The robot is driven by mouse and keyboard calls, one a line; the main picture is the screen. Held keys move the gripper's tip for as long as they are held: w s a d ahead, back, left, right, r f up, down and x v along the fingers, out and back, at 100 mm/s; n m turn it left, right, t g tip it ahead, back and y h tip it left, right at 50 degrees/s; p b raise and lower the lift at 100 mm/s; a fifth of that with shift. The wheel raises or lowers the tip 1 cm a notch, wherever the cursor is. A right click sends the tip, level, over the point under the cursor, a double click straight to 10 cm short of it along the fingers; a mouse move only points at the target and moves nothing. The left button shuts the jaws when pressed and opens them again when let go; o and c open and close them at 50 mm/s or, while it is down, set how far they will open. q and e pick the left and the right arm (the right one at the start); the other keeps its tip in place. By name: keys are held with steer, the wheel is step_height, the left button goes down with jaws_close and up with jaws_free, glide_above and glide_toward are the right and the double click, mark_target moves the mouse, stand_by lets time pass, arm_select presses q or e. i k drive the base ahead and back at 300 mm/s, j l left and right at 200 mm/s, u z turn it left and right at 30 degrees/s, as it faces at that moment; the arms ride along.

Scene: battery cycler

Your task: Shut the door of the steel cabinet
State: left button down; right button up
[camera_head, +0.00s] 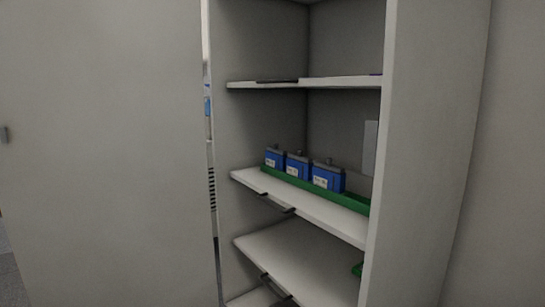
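The steel cabinet (427,150) stands open on the right side of the head view, with its shelves in plain sight. A large grey panel (105,140) fills the left of the view and looks like the cabinet's door, swung open. A small dark handle (4,134) sits at the panel's far left edge. A narrow gap shows between the panel and the cabinet's side wall. Neither of my grippers is in view.
Several blue battery-like blocks stand on a green tray (345,199) on the middle shelf (300,205). Other shelves lie above (340,83) and below (300,262). Dark brackets (278,202) jut from the shelf fronts. Grey floor (12,270) shows at lower left.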

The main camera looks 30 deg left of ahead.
mark_target(104, 198)
steer(key=j, duration=0.65)
steer(key=k+j+z, duration=0.15)
steer(key=j, duration=0.45)
steer(key=k+j, duration=0.1)
steer(key=j, duration=0.55)
steer(key=k+j+z, duration=0.15)
steer(key=j, duration=0.45)
steer(key=k+j+z, duration=0.2)
steer(key=j, duration=0.4)
steer(key=k+j+z, duration=0.15)
steer(key=j, duration=0.4)
steer(key=k+j+z, duration=0.2)
steer(key=j, duration=0.35)
steer(key=k+j+z, duration=0.15)
steer(key=j, duration=0.35)
steer(key=k+j+z, duration=0.2)
steer(key=k+j, duration=0.2)
steer(key=k+j+z, duration=0.15)
steer(key=k+j, duration=0.15)
steer(key=j, duration=0.15)
steer(key=j+z, duration=0.1)
steer(key=j, duration=0.5)
steer(key=k+j+z, duration=0.1)
steer(key=j, duration=0.5)
steer(key=k+j+z, duration=0.1)
steer(key=j, duration=0.55)
steer(key=k+j+z, duration=0.1)
steer(key=j, duration=0.5)
